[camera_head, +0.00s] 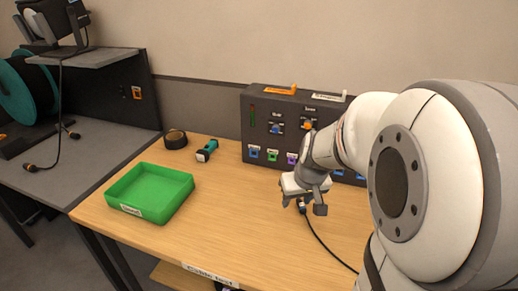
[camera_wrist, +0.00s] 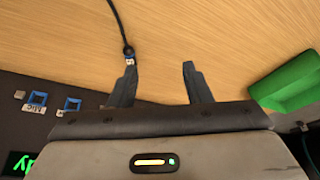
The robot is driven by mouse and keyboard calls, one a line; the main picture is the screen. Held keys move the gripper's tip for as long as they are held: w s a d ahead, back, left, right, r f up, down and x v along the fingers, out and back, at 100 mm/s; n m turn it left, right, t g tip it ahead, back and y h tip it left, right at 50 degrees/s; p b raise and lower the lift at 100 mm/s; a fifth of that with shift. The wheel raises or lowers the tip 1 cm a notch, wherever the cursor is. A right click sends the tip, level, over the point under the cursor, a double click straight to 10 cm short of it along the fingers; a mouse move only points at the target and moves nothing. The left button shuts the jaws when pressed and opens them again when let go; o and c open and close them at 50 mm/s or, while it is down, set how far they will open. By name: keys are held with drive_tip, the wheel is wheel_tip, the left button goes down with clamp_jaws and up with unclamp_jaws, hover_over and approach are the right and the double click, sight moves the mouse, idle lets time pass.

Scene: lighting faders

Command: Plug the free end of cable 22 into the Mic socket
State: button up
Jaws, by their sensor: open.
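The tag is too small to read. In the head view this cable (camera_head: 325,247) runs toward the lower right. My gripper (camera_head: 309,206) is open and points down low over the table; in the wrist view nothing is between its fingers (camera_wrist: 158,67). The blue-framed Mic socket (camera_wrist: 39,98), with its label, is on the dark panel at the left of the wrist view. My arm hides part of the panel in the head view.
The dark fader panel (camera_head: 257,130) stands at the table's back. A green tray (camera_head: 150,193), a teal-and-black object (camera_head: 207,150) and a dark ring-shaped object (camera_head: 175,139) are on the left. The front middle of the table (camera_head: 235,225) is clear.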

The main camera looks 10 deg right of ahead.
approach(303, 207)
drive_tip(key=shift+t+h, duration=0.3)
drive_tip(key=b+x, duration=0.1)
drive_tip(key=x, duration=0.1)
drive_tip(key=b+x, duration=0.4)
drive_tip(key=x, duration=0.1)
drive_tip(key=shift+s+a+f, duration=0.15)
drive_tip(key=shift+s+a, duration=0.1)
drive_tip(key=shift+s, duration=0.1)
drive_tip(key=shift+b+x, duration=0.8)
drive_tip(key=shift+x, duration=0.2)
drive_tip(key=shift+w, duration=0.1)
drive_tip(key=shift+c, duration=0.4)
drive_tip(key=c, duration=0.9)
clamp_jaws()
drive_tip(key=shift+r+p, duration=1.7)
drive_tip(key=shift+r, duration=0.95)
drive_tip(key=shift+f, duration=0.1)
